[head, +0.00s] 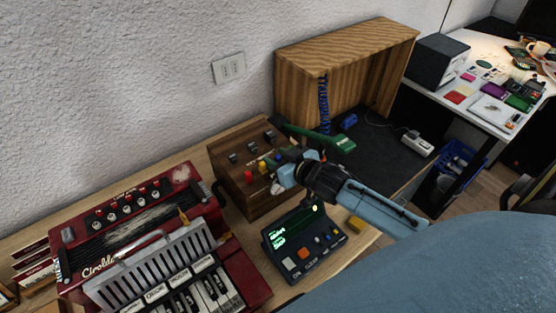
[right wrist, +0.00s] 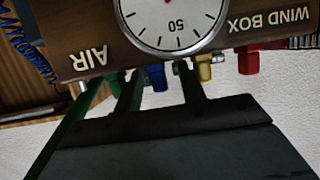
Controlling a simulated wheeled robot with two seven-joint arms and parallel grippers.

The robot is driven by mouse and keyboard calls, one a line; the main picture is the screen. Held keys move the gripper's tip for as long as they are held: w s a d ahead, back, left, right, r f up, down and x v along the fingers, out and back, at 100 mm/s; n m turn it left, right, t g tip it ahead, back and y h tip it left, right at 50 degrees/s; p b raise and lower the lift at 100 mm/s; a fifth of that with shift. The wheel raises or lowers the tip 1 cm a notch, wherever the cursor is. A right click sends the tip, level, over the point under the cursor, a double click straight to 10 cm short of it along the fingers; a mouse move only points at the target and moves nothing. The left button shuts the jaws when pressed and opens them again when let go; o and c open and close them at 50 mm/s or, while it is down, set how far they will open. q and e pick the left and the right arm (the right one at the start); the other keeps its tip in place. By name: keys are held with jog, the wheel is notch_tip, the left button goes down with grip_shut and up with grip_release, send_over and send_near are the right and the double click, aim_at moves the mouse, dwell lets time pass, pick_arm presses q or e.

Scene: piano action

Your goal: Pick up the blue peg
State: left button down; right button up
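A red peg (right wrist: 247,62) is beyond the yellow one. My right gripper (right wrist: 160,80) is open, its two fingers standing apart on either side of the blue peg, with gaps visible. My left gripper is not in view.
A round gauge (right wrist: 172,15) sits on the box face close to the fingers. A dark device with a green display (head: 303,246) stands below my right gripper. A red keyboard instrument (head: 150,250) is at left. A wooden cabinet (head: 345,45) stands behind.

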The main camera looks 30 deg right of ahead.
grip_shut()
jog(key=shift+r, duration=0.1)
dwell(0.4)
notch_tip(320, 180, up, 10)
jog(key=shift+f+p, duration=0.1)
jog(key=shift+p, duration=0.65)
jog(key=s+a+b, duration=0.2)
jog(key=a+b, duration=0.1)
jog(key=a, duration=0.3)
jog(key=p, duration=0.3)
send_over(278, 156)
jog(key=shift+a, duration=0.15)
jog(key=shift+d, duration=0.2)
